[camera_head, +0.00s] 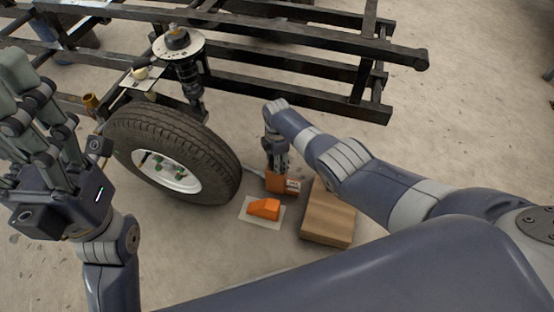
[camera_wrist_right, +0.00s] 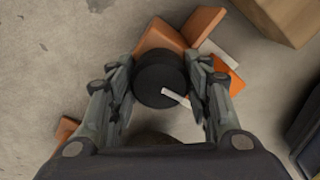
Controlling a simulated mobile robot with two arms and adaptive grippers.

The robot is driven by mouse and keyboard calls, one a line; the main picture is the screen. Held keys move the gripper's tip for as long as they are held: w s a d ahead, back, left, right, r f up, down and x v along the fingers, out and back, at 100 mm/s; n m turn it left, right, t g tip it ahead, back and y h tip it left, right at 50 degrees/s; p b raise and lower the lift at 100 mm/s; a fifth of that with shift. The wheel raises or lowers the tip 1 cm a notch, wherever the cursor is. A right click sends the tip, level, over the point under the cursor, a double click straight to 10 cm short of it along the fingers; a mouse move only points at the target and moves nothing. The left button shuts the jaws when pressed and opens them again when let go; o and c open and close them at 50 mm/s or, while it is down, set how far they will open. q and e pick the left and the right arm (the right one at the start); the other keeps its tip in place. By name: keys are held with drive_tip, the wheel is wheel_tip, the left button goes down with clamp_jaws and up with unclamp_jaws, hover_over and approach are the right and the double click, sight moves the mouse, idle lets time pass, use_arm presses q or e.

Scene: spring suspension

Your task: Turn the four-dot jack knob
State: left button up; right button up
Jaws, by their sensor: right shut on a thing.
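An orange jack (camera_head: 279,184) with a pale label stands on the floor right of the wheel. My right gripper (camera_head: 277,158) points down over it. In the right wrist view a round black knob (camera_wrist_right: 160,80) sits between the fingers of the right gripper (camera_wrist_right: 161,92), which is shut on it. No dots can be made out on the knob. Orange parts of the jack (camera_wrist_right: 160,40) show around and beneath it. My left gripper (camera_head: 28,95) is raised at the left, fingers up, apart from everything; its finger gap is unclear.
A tyre (camera_head: 222,160) stands left of the jack, under a spring strut (camera_head: 190,75) and black frame (camera_head: 290,65). An orange wedge (camera_head: 264,209) on a pale sheet (camera_head: 246,214) and a wooden block (camera_head: 328,215) lie in front. Bare floor lies at the right.

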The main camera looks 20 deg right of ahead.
idle(0.4)
drive_tip(key=o, duration=1.1)
drive_tip(key=shift+c, duration=0.2)
drive_tip(key=shift+w+r, duration=0.1)
drive_tip(key=shift+r, duration=0.65)
wheel_tip(320, 180, up, 10)
drive_tip(key=shift+r, duration=0.25)
